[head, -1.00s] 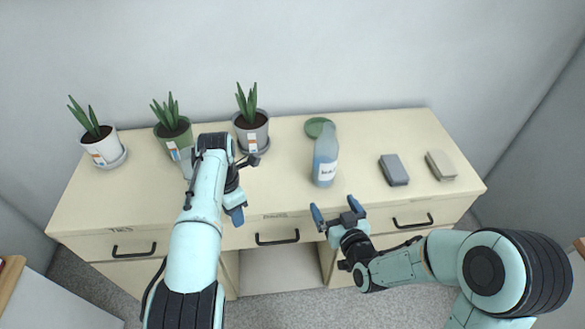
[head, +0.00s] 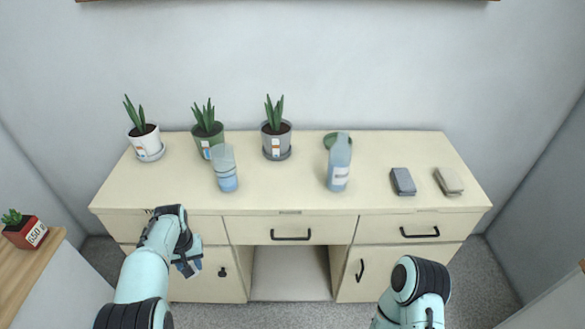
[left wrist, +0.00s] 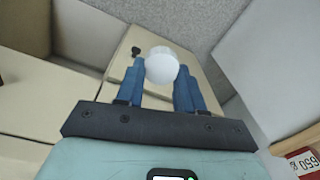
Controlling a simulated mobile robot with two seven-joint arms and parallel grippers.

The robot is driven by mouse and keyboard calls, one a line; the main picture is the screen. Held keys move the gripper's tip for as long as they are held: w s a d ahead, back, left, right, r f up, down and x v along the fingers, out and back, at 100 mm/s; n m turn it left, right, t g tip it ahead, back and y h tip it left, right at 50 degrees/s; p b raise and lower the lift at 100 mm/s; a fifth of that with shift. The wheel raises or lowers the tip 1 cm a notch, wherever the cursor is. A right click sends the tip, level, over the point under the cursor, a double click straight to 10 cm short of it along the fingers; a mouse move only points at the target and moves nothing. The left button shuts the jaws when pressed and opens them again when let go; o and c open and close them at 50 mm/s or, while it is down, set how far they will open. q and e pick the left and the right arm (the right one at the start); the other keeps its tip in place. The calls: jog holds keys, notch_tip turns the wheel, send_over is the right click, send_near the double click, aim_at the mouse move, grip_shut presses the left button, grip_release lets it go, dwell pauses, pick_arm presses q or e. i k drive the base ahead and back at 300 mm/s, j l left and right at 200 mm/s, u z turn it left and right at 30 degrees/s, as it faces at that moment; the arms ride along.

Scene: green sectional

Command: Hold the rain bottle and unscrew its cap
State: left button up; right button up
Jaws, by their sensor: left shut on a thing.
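A blue bottle (head: 339,165) with a white label stands upright on the cabinet top, right of centre in the head view; its label is too small to read. A second light-blue container with a clear upper part (head: 224,170) stands left of it. My left gripper (head: 188,264) is low in front of the cabinet, away from both. In the left wrist view, my left gripper (left wrist: 165,82) is shut on a white round cap (left wrist: 162,66) between its blue fingers. My right arm shows at the bottom right, but its gripper is out of view.
Several potted plants, one in a white pot (head: 146,143), line the back of the cabinet top (head: 285,195). A green round thing (head: 331,139) lies behind the bottle. A dark grey block (head: 403,182) and a beige block (head: 448,181) lie at right. The front middle is clear.

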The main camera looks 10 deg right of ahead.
aim_at(340, 155)
jog(key=j+z, duration=0.15)
jog(key=z, duration=0.3)
jog(key=j+z, duration=0.2)
jog(key=z, duration=0.3)
jog(key=i+j, duration=0.05)
